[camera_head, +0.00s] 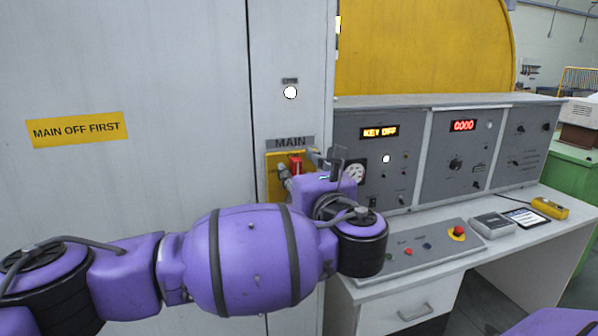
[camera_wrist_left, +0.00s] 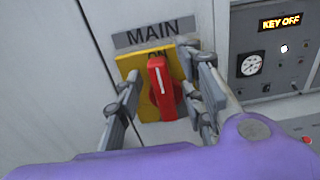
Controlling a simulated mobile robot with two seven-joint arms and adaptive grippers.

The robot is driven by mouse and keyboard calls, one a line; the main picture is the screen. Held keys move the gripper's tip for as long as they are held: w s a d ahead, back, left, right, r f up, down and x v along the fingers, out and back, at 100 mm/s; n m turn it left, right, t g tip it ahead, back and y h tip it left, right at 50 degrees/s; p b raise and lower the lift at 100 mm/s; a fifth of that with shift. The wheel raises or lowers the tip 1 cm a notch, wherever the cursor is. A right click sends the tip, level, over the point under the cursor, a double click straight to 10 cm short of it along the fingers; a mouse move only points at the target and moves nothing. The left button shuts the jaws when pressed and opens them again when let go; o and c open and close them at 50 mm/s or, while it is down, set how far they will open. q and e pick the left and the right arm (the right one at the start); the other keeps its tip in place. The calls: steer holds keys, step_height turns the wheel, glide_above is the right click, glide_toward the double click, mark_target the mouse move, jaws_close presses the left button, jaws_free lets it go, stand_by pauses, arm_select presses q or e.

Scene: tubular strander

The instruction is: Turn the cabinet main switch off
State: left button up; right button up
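The cabinet main switch is a red handle (camera_wrist_left: 160,88) on a yellow plate (camera_wrist_left: 125,66) under a grey MAIN label (camera_wrist_left: 154,33). The handle stands nearly upright, with ON partly readable above it. In the head view the red handle (camera_head: 296,163) shows only in part, behind my left gripper. My left gripper (camera_wrist_left: 163,93) is open, with one finger on each side of the handle. A gap shows on both sides; contact cannot be made out. My right gripper is out of view.
The grey cabinet door (camera_head: 120,200) carries a yellow MAIN OFF FIRST sign (camera_head: 77,129). A white lamp (camera_head: 290,92) is lit above the switch. To the right stands a control desk (camera_head: 400,285) with a KEY OFF display (camera_head: 380,132) and a red emergency button (camera_head: 458,231).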

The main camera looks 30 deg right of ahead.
arm_select(q)
jaws_close()
steer(key=shift+f, duration=0.1)
steer(key=a+f+n, duration=0.1)
steer(key=n, duration=0.5)
steer(key=a+f+n, duration=0.1)
steer(key=n, duration=0.4)
steer(key=w+a+f+n, duration=0.1)
steer(key=n, duration=0.5)
steer(key=shift+a+f+n, duration=0.15)
steer(key=shift+f+n, duration=0.05)
steer(key=shift+n, duration=0.1)
stand_by(0.5)
steer(key=shift+n, duration=0.3)
